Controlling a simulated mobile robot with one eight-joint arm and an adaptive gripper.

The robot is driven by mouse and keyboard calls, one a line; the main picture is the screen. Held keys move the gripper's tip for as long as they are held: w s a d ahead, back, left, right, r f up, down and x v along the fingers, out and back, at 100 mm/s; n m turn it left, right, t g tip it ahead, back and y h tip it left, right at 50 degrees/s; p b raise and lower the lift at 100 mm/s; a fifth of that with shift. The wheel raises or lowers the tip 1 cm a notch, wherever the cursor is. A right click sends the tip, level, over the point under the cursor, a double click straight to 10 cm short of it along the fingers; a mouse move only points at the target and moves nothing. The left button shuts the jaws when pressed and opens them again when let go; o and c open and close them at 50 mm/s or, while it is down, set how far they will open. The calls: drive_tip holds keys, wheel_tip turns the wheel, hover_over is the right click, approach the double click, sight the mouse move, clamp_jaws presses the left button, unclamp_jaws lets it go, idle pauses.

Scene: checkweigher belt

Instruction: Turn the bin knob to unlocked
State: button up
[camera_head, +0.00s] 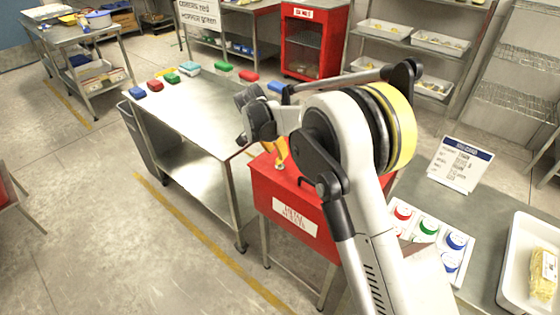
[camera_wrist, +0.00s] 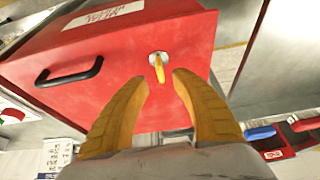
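The red bin (camera_head: 290,190) stands beside the steel table in the head view, with a white label on its front. Its lid fills much of the wrist view (camera_wrist: 100,90). The bin knob (camera_wrist: 159,68) is a small yellow lever on a round silver plate. My gripper (camera_wrist: 160,77) is open, its two yellow fingers apart on either side of the knob's near end. I cannot tell whether they touch it.
A black handle (camera_wrist: 69,74) sticks out from the bin's red face. The steel table (camera_head: 190,110) holds several coloured blocks along its far side. On the right counter are a panel of coloured buttons (camera_head: 430,240), a sign (camera_head: 460,165) and a white tray (camera_head: 510,285).

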sight(280, 161)
drive_tip(key=b+x, duration=0.1)
drive_tip(key=x, duration=0.4)
drive_tip(key=shift+c, duration=0.2)
clamp_jaws()
